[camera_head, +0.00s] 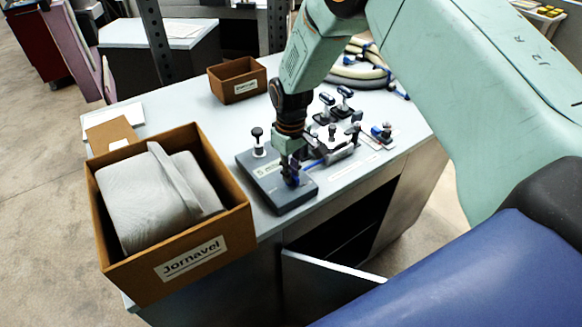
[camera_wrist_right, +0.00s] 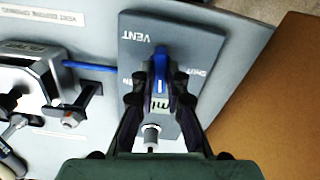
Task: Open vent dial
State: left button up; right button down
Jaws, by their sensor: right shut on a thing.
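The vent dial has a blue handle (camera_wrist_right: 160,62) on a dark grey plate (camera_wrist_right: 195,42) lettered VENT; other lettering at its sides is partly covered. In the wrist view the handle points up the picture, between the two fingers of my right gripper (camera_wrist_right: 160,88). In the head view the plate (camera_head: 258,180) lies at the bench's near edge, and my right gripper (camera_head: 291,178) reaches down onto its right part, hiding most of the dial. The right gripper is shut on the handle. My left gripper is in neither view.
A knob on a post (camera_head: 257,138) stands at the plate's back left. Clamps and fittings (camera_head: 335,140) crowd the bench to the right. A brown box (camera_head: 190,268) of grey cloth sits left, a small brown box (camera_head: 238,82) behind.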

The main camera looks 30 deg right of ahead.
jog(key=shift+w+r+m, duration=0.25)
jog(key=shift+m, duration=0.55)
jog(key=c, duration=1.7)
grip_release()
jog(key=o, duration=0.3)
jog(key=shift+s+f, duration=0.1)
jog(key=shift+s, duration=0.1)
jog(key=shift+o, duration=0.2)
notch_tip(320, 180, up, 12)
